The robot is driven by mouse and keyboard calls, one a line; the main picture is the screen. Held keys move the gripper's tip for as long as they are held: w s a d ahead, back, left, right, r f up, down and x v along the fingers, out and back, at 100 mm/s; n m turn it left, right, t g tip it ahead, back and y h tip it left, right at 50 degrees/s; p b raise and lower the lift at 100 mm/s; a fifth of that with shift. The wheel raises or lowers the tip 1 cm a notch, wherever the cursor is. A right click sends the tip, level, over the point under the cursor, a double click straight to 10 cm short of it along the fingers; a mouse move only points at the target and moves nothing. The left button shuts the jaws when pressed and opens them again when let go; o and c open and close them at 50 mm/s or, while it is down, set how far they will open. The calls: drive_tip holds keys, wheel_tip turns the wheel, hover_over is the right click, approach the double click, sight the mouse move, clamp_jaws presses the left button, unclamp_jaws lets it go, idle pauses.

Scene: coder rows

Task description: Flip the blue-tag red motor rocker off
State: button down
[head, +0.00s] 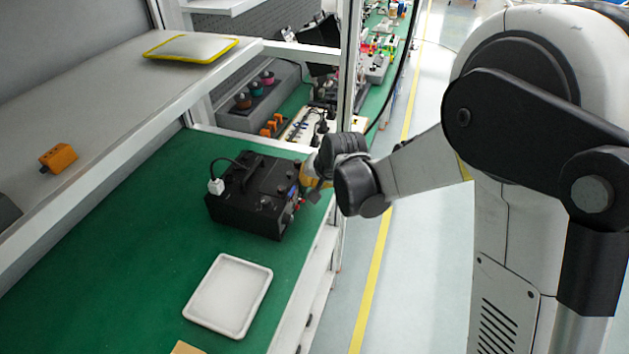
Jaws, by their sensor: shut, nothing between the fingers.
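A black box-shaped device (245,212) with a handle on top stands on the green bench. Its front panel faces right, seen at a steep angle, with small blue and red spots (298,203) on it. I cannot make out the rocker or its tag at this size. My gripper (309,188) is at that panel, close to its upper right edge, and is shut with nothing in it. I cannot tell whether it touches the panel. The wrist and fingers hide part of the front.
A white plug (216,186) with a black cable sits at the device's left side. An empty white tray (229,295) lies in front on the green bench (110,260). A shelf with an orange block (59,158) overhangs at left. A post (349,70) stands behind my wrist.

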drive_tip(key=shift+r, duration=0.1)
drive_tip(key=shift+r+p, duration=0.5)
drive_tip(key=shift+r, duration=0.2)
